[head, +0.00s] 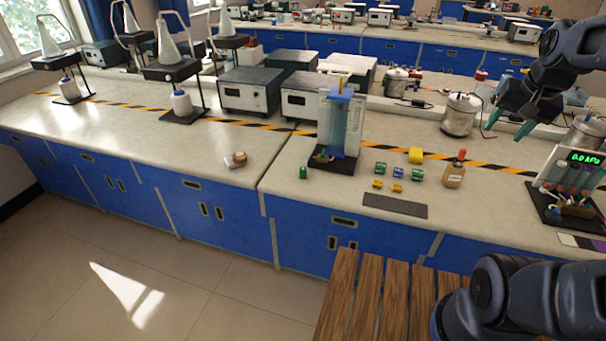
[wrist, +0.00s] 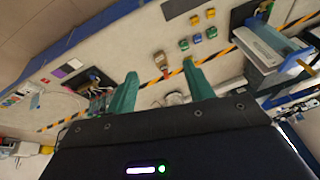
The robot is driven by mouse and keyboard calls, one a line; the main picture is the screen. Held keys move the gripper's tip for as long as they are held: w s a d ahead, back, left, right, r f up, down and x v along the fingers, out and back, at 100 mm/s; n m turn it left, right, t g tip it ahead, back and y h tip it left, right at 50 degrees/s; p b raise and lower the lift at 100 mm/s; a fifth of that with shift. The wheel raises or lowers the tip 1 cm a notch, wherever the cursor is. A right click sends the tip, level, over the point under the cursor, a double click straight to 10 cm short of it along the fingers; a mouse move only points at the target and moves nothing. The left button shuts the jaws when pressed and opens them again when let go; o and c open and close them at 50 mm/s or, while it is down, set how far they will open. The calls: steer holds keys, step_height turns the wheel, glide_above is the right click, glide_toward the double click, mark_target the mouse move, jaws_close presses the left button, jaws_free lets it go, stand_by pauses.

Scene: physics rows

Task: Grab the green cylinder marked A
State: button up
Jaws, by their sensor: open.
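Small green cylinders stand on the bench in the head view: one (head: 380,168) left of a blue cylinder (head: 398,173), one (head: 417,174) right of it. Another small green piece (head: 303,172) stands alone, left of the tall blue apparatus. The letters are too small to read, so I cannot tell which is A. The wrist view shows two green cylinders, (wrist: 212,32) and (wrist: 184,44), with the blue one (wrist: 197,38) between them. My gripper (head: 506,128) is open and empty, above the bench to their right; its teal fingers also show in the wrist view (wrist: 160,72).
A brown bottle (head: 454,174) with an orange cap stands right of the cylinders. The tall blue apparatus (head: 338,130) and a meter stand (head: 575,185) flank the area.

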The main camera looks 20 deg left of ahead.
steer(key=w+a+f+m+g+y, duration=0.15)
steer(key=w+a+m, duration=0.35)
steer(key=w+a, duration=0.6)
steer(key=m+g+h, duration=0.2)
steer(key=m+g, duration=0.1)
steer(key=m, duration=0.9)
glide_above(303, 168)
steer(key=shift+t, duration=0.25)
step_height(303, 168, down, 28)
steer(key=shift+s+d, duration=0.1)
steer(key=shift+s, duration=0.05)
steer(key=shift+f, duration=5.2)
steer(key=c, duration=1.1)
steer(key=shift+r, duration=0.1)
